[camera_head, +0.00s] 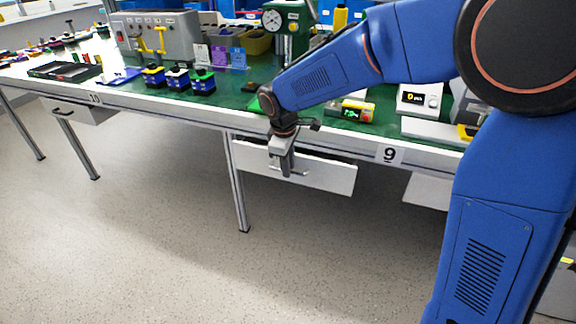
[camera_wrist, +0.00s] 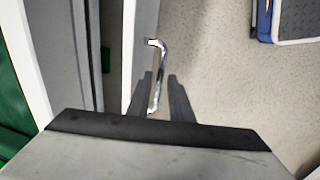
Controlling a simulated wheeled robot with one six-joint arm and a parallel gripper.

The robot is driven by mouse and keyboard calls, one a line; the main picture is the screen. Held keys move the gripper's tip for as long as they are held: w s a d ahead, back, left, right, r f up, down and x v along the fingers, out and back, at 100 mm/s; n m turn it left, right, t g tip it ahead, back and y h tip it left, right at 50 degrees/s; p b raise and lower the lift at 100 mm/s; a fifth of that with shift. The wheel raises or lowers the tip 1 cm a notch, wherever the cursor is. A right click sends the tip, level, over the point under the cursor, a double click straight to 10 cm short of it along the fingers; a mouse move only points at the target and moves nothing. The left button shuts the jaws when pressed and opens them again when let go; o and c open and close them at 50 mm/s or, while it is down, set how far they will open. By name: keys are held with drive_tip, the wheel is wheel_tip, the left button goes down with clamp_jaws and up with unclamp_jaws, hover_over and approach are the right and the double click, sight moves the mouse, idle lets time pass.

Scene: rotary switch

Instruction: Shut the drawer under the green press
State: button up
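The green press (camera_head: 286,20) stands at the back of the bench. Below it, the white drawer (camera_head: 330,176) is pulled partly out, with a dark gap behind its front panel. My gripper (camera_head: 285,172) reaches down over the bench edge at the drawer front, pointing downward. In the wrist view the drawer's front panel (camera_wrist: 143,22) carries a shiny metal handle (camera_wrist: 161,60). My two dark fingers (camera_wrist: 160,78) are apart, one on each side of the handle bar, with gaps visible.
Another drawer (camera_head: 75,110) hangs under the bench at left, and part of one (camera_head: 428,190) shows at right. A bench leg (camera_head: 238,185) stands left of the drawer. The floor (camera_head: 130,220) in front is clear. Devices and bins crowd the bench top.

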clamp_jaws()
drive_tip(key=shift+w+d+r, duration=0.1)
drive_tip(key=shift+w+d, duration=0.1)
drive_tip(key=shift+w, duration=0.45)
drive_tip(key=shift+w+d+f, duration=0.1)
drive_tip(key=shift+w+d, duration=0.15)
drive_tip(key=shift+w, duration=0.35)
drive_tip(key=shift+w+d+r, duration=0.1)
drive_tip(key=shift+w+d, duration=0.1)
drive_tip(key=shift+w, duration=0.45)
drive_tip(key=shift+o, duration=1.8)
unclamp_jaws()
drive_tip(key=shift+w, duration=0.1)
drive_tip(key=s+a+r, duration=0.1)
drive_tip(key=s+r, duration=0.2)
drive_tip(key=r, duration=1.4)
drive_tip(key=shift+s, duration=0.15)
